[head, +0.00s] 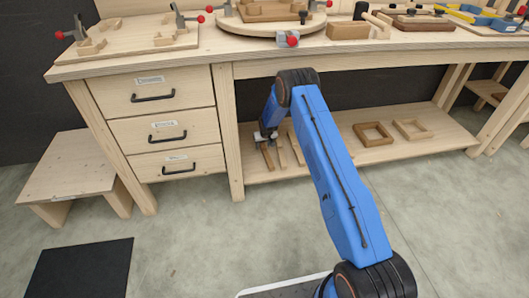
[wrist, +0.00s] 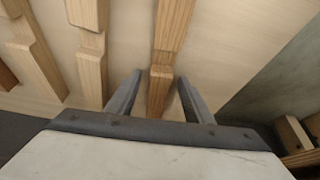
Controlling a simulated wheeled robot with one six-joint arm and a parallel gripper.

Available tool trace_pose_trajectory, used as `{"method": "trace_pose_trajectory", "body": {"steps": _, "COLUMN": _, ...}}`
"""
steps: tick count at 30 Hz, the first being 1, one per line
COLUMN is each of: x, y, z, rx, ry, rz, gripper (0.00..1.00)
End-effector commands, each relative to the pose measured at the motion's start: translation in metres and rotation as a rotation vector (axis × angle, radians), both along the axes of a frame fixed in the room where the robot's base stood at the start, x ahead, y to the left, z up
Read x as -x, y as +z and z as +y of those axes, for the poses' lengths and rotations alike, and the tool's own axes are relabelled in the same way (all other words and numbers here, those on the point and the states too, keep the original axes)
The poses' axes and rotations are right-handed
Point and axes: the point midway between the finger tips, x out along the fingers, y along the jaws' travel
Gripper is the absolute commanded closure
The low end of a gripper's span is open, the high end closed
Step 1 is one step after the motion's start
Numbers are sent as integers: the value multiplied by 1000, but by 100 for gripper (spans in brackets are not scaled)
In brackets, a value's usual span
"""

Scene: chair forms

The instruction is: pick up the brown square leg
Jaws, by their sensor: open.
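Several wooden legs lie on the lower shelf of the workbench. In the wrist view, a brown leg with a square-cut end (wrist: 171,35) runs between the two fingers of my gripper (wrist: 160,88). The fingers are open, one on each side of it, with a gap showing on both sides. I cannot tell how far the fingertips are above the shelf. In the head view, my gripper (head: 268,138) is low over the shelf at its left part, above a brown leg (head: 267,158); my arm hides part of the shelf.
In the wrist view, other legs (wrist: 90,60) (wrist: 38,60) lie to the left. In the head view, two wooden frames (head: 373,143) (head: 412,137) lie on the shelf (head: 440,142) to the right. A drawer cabinet (head: 160,125) stands left of the shelf; the bench top (head: 200,60) is above.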

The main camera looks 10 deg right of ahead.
Motion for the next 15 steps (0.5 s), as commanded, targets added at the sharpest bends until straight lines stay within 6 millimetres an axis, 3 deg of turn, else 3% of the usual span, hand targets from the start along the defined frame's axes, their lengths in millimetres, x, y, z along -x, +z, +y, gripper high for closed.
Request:
{"method": "trace_pose_trajectory", "body": {"steps": 2, "x": 0, "y": 0, "z": 0, "rx": 0, "ry": 0, "rz": 0, "gripper": 55}}
{"method": "trace_pose_trajectory", "body": {"steps": 6, "x": 0, "y": 0, "z": 0, "rx": 0, "ry": 0, "rz": 0, "gripper": 89}}
{"method": "trace_pose_trajectory", "body": {"steps": 8, "x": 0, "y": 0, "z": 0, "rx": 0, "ry": 0, "rz": 0, "gripper": 100}}
{"method": "trace_pose_trajectory", "body": {"steps": 15, "x": 0, "y": 1, "z": 0, "rx": 0, "ry": 0, "rz": 0, "gripper": 100}}
